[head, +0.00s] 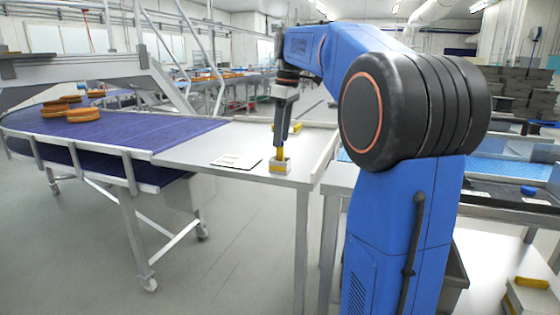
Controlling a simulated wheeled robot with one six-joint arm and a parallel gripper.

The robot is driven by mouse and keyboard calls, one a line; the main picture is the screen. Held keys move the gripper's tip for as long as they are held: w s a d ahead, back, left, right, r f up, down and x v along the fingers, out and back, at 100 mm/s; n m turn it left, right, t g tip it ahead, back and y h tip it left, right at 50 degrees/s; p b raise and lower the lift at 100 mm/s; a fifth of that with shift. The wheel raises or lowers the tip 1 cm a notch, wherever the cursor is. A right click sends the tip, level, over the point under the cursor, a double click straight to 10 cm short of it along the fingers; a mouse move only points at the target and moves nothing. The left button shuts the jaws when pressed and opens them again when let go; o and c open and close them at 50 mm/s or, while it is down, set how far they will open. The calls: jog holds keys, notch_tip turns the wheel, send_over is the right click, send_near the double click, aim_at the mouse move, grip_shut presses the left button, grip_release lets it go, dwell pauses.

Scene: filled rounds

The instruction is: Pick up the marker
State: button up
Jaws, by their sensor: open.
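A yellow marker (281,154) stands upright in a small light holder (280,167) near the front right corner of the grey metal table (205,150). My gripper (281,145) points straight down over the holder. Its fingers are open, with their tips around or just beside the marker's upper part. I cannot tell from this view whether they touch it. The marker's lower end is hidden in the holder.
A white card (237,161) lies left of the holder. A blue conveyor belt (120,138) with several round orange-brown cakes (84,114) adjoins the table. A raised edge (324,155) borders the table's right side. Blue-mat worktops (490,170) lie right.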

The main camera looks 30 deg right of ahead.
aim_at(280, 156)
jog(key=shift+w+a+f, duration=0.1)
jog(key=shift+w+f, duration=0.05)
jog(key=shift+f, duration=1.2)
jog(key=shift+c, duration=0.3)
grip_shut()
jog(key=shift+r, duration=0.15)
